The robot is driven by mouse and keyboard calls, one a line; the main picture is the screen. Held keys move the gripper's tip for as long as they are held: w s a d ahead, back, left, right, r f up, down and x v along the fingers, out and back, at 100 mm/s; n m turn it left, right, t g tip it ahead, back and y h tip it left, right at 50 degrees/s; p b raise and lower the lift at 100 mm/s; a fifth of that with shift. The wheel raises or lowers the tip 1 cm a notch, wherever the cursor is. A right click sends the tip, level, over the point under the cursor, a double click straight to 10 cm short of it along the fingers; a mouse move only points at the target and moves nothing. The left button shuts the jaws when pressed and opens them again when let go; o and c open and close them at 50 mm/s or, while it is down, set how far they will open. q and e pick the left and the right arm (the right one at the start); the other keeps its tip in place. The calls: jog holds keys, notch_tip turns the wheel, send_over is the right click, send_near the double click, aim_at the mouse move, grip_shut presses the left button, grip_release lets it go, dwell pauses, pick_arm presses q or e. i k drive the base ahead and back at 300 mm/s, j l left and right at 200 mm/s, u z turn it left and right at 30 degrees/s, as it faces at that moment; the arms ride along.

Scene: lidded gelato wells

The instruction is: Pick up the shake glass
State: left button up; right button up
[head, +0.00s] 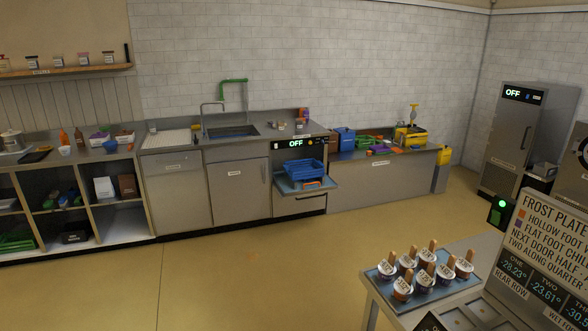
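I cannot pick out a shake glass in the head view. The things on the far counters are too small to tell for sure. Neither of my grippers is in view, and no arm shows.
A counter with a sink (232,131) runs along the back wall. A blue rack (303,170) sits on a lowered machine door (318,187). Open shelves (148,222) stand left. Several labelled cups (403,289) stand on a blue mat (378,287) at front right. Open floor (235,270) lies between.

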aim_at(299, 125)
jog(key=i+j+u, duration=0.15)
jog(key=i+j, duration=0.15)
jog(key=i, duration=0.15)
jog(key=i+j+u, duration=0.2)
jog(key=i, duration=0.3)
jog(key=i+j+u, duration=0.15)
jog(key=i, duration=0.35)
jog(key=i+j+u, duration=0.15)
jog(key=i, duration=0.35)
jog(key=i+l+z, duration=0.3)
jog(key=i, duration=0.55)
jog(key=i+z, duration=0.25)
jog(key=i, duration=0.55)
jog(key=i+l, duration=0.3)
jog(key=i+l+u, duration=0.1)
jog(key=i+l, duration=0.2)
jog(key=l, duration=0.2)
jog(key=i+l+u, duration=0.1)
jog(key=i+l, duration=0.2)
jog(key=l, duration=0.15)
